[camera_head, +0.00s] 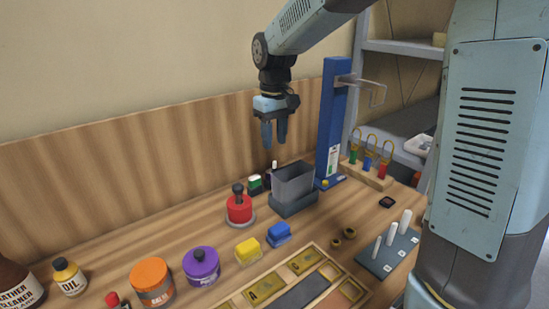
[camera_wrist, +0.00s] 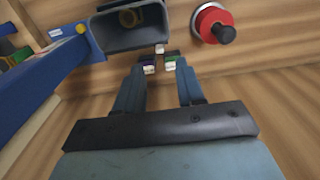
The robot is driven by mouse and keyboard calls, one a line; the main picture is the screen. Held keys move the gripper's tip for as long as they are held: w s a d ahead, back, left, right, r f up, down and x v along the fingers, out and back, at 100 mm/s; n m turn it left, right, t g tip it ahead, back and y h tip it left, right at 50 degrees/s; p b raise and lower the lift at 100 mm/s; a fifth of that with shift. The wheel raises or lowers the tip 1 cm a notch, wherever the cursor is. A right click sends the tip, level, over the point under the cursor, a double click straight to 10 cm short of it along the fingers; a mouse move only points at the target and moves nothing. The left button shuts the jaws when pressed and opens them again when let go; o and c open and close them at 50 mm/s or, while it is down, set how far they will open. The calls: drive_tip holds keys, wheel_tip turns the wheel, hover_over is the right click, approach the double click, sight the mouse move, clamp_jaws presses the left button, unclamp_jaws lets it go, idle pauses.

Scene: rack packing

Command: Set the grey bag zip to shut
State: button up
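My gripper (camera_head: 274,144) is open and empty, pointing down above the back of the bench. Its two fingers stand apart in the wrist view (camera_wrist: 160,66). I cannot make out a grey bag or a zip for certain. A grey open-topped holder (camera_head: 293,184) stands upright in a dark base, below and to the right of my gripper. It shows at the top of the wrist view (camera_wrist: 130,38) with a round brass-coloured thing inside. A dark grey shape (camera_head: 408,117) lies on the shelf at the back right; I cannot tell whether it is a bag.
A blue post (camera_head: 331,120) with a metal arm rises right of the holder. A red knobbed pot (camera_head: 239,209) stands to its left. Purple (camera_head: 201,267) and orange (camera_head: 152,282) tubs, yellow and blue blocks, a wooden tray (camera_head: 335,269) and white pegs (camera_head: 391,234) crowd the front.

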sight(275, 166)
drive_tip(key=shift+f, duration=3.2)
clamp_jaws()
